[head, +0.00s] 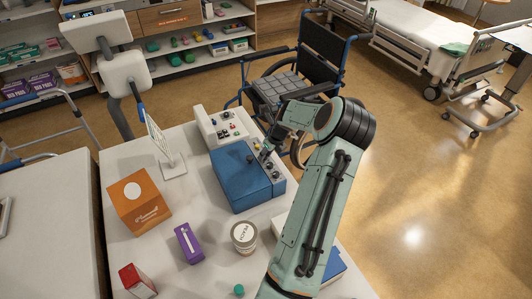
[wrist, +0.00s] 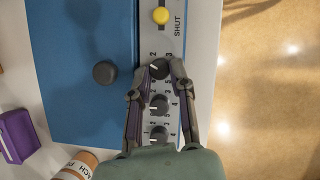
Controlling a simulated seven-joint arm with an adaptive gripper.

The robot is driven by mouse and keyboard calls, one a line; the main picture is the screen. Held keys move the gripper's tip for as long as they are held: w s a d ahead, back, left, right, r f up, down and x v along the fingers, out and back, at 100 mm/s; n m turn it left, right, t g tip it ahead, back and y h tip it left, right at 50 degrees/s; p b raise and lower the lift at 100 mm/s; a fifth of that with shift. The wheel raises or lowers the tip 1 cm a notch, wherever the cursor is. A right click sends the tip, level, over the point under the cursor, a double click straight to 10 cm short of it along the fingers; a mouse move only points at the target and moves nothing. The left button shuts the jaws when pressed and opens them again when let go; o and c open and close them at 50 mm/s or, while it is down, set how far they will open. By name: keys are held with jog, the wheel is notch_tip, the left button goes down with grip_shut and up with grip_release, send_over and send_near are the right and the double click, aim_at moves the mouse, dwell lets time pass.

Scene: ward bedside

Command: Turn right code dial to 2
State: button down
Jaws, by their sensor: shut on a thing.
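A blue box (head: 240,176) with a grey dial panel along its right side stands on the white table. In the wrist view the panel (wrist: 196,30) holds three dark dials in a row with numbers around them. My gripper (wrist: 160,66) is shut on the top dial (wrist: 159,70), the one nearest the yellow knob. A pale mark shows at this dial's left; I cannot tell which number it meets. The middle dial (wrist: 159,104) and the lower dial (wrist: 158,133) are clear of the fingers. In the head view my gripper (head: 266,153) partly hides the panel.
A yellow knob (wrist: 161,15) by the word SHUT and a black knob (wrist: 105,73) are close by. A white device (head: 222,127) stands behind the box. An orange box (head: 138,202), purple box (head: 188,243) and PEACH jar (head: 244,236) stand in front and left.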

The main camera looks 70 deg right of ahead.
jog(key=c, duration=1)
grip_release()
